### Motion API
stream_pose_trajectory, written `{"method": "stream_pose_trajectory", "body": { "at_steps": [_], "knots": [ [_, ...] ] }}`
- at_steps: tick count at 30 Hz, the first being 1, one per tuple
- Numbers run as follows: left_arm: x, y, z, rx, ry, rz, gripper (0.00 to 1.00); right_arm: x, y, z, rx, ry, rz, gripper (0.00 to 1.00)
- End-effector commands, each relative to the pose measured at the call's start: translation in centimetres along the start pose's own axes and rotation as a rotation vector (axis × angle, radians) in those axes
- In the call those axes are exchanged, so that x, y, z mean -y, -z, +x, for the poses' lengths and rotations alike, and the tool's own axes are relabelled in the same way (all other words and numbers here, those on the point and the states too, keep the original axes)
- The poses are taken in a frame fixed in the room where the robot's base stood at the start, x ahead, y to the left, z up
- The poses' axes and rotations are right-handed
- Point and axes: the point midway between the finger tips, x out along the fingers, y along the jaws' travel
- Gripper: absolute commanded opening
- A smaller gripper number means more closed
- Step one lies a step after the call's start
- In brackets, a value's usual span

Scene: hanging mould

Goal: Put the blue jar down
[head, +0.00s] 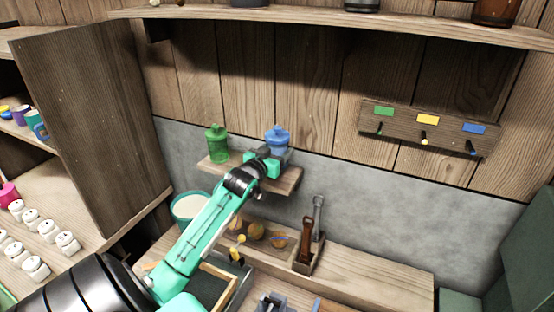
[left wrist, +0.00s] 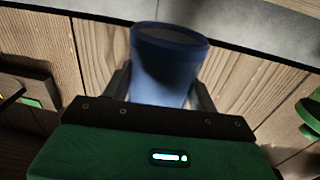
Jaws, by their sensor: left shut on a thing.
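The blue jar (head: 277,138) is upright at the small wall shelf (head: 280,182), over its right part, in the head view. My left gripper (head: 270,158) is in front of the jar and hides its lower part. In the left wrist view the blue jar (left wrist: 168,65) sits between the two fingers of my left gripper (left wrist: 165,90), which are shut on it. I cannot tell whether the jar's base touches the shelf. A green jar (head: 216,143) stands on the left part of the same shelf. My right gripper is not in view.
A peg board (head: 430,128) with green, yellow and blue labels hangs on the wall at right. A wooden cabinet panel (head: 95,120) stands at left.

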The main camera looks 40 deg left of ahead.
Motion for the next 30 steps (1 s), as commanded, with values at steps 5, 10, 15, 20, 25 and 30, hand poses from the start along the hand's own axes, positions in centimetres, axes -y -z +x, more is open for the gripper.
{"method": "stream_pose_trajectory", "body": {
  "at_steps": [5,10,15,20,25,30],
  "knots": [
    [0.0,-2.0,0.0,0.001,0.001,-0.001,0.25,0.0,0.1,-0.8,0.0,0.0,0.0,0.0],
    [-0.1,-4.0,0.0,-0.002,-0.001,0.0,0.25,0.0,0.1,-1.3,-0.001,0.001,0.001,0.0],
    [-0.1,-4.3,0.0,-0.003,-0.001,0.001,0.25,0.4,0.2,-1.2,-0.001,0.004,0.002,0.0],
    [-0.1,-4.4,0.0,-0.003,-0.001,0.001,0.25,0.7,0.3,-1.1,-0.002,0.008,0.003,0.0],
    [-0.1,-4.5,0.0,0.0,-0.001,0.0,0.81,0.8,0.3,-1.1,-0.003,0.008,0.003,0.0],
    [-0.1,-4.5,0.0,0.0,-0.001,0.0,0.81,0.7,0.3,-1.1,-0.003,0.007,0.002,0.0]
  ]
}}
